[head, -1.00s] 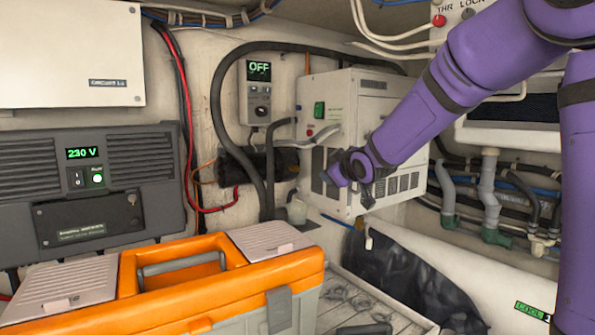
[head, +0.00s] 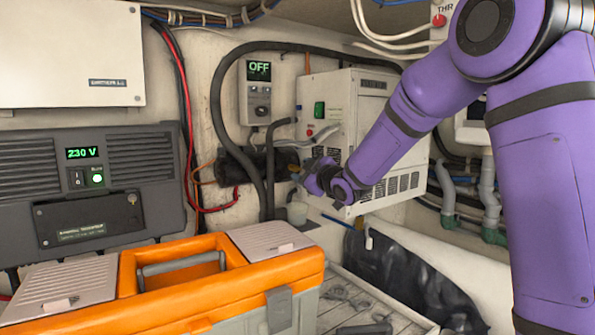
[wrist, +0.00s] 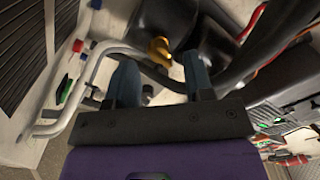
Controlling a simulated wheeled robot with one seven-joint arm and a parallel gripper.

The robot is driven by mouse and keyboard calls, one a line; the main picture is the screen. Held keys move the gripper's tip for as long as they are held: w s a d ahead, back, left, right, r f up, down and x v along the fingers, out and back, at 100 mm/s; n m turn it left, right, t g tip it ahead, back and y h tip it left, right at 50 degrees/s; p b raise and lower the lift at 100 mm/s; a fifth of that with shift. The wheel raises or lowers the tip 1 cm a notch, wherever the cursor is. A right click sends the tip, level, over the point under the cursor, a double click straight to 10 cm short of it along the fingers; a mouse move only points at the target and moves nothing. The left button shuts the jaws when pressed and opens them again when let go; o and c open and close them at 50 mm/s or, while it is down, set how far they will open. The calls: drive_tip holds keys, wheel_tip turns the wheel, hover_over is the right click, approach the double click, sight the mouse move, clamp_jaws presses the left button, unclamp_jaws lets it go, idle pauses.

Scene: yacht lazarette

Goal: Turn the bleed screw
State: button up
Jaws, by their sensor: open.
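A small brass-yellow fitting (wrist: 160,51), which looks like the bleed screw, shows in the wrist view just beyond my fingertips and roughly between them.
Black hoses (head: 222,95) and a pale bent pipe (wrist: 88,85) run close to my fingers. An orange toolbox (head: 225,290) stands in front on the left. A black bag (head: 420,275) lies below the boxed unit. A control panel (head: 258,92) reads OFF.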

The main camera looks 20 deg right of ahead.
sight(298, 169)
drive_tip(key=shift+x, duration=1.7)
